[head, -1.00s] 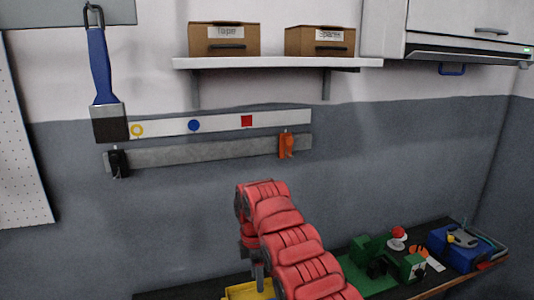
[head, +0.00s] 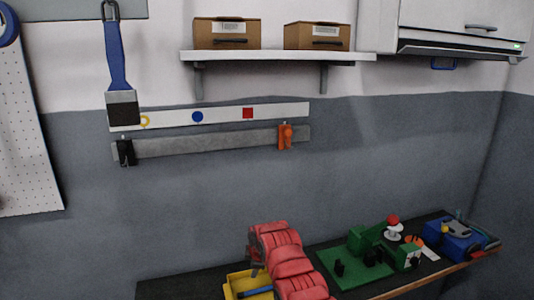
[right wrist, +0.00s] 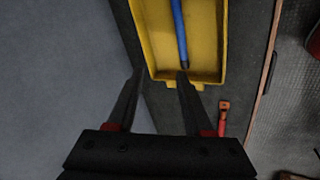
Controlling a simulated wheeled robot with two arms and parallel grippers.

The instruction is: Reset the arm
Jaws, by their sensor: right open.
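My right arm (head: 285,262), with red covers, reaches in from the bottom of the head view over the bench. In the right wrist view its gripper (right wrist: 161,78) is open, with dark fingers apart and nothing between them. The fingertips are at the near edge of a yellow tray (right wrist: 158,35); whether they touch it I cannot tell. A blue rod (right wrist: 180,35) lies in the tray. The tray (head: 233,283) and the rod (head: 256,292) also show in the head view, partly hidden by my arm. My left gripper is not in view.
A green fixture (head: 350,268) and blue case (head: 455,245) stand on the right of the dark bench (head: 175,287). Brush (head: 122,105), rails and shelf (head: 275,57) are on the wall.

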